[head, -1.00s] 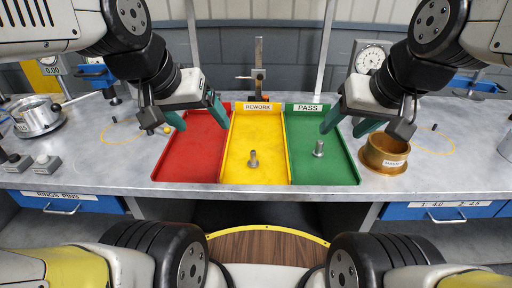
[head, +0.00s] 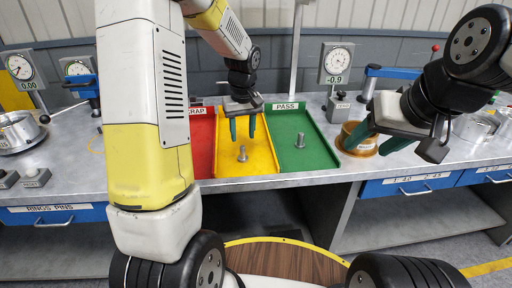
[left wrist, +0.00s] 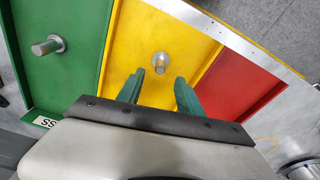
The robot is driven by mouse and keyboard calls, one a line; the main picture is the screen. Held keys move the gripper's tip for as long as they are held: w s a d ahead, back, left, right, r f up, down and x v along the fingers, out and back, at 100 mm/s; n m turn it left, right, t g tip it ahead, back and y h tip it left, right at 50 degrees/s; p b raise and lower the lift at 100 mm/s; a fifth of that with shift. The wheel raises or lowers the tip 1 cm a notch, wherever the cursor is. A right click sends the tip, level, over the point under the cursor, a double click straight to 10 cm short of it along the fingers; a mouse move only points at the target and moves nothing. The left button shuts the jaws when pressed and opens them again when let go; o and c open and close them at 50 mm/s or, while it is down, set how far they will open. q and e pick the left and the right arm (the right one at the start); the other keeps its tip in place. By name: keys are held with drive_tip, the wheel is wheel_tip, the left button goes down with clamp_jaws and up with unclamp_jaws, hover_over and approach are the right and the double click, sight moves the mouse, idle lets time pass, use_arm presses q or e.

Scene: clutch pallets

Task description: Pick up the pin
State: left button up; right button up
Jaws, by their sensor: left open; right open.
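A grey metal pin (head: 242,154) stands upright in the yellow tray (head: 262,166). It also shows in the left wrist view (left wrist: 160,62). A second, similar pin (head: 299,141) stands in the green tray (head: 318,158) and in the left wrist view (left wrist: 48,46). My left gripper (head: 242,136) is open and empty above the yellow tray, just over its pin. In the left wrist view the pin appears just beyond and between the fingertips (left wrist: 158,82), apart from both. My right gripper (head: 371,145) is open and empty by the brass cup.
The red tray (head: 203,150), partly hidden by my left arm, lies left of the yellow one. A brass cup (head: 358,146) stands right of the green tray, partly behind my right fingers. Dial gauges (head: 337,62) stand behind. Low tray walls surround the pins.

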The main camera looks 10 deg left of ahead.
sight(243, 157)
use_arm(q)
drive_tip(key=f, duration=0.7)
drive_tip(key=shift+w+a+f, duration=0.2)
drive_tip(key=shift+w+f, duration=0.15)
clamp_jaws()
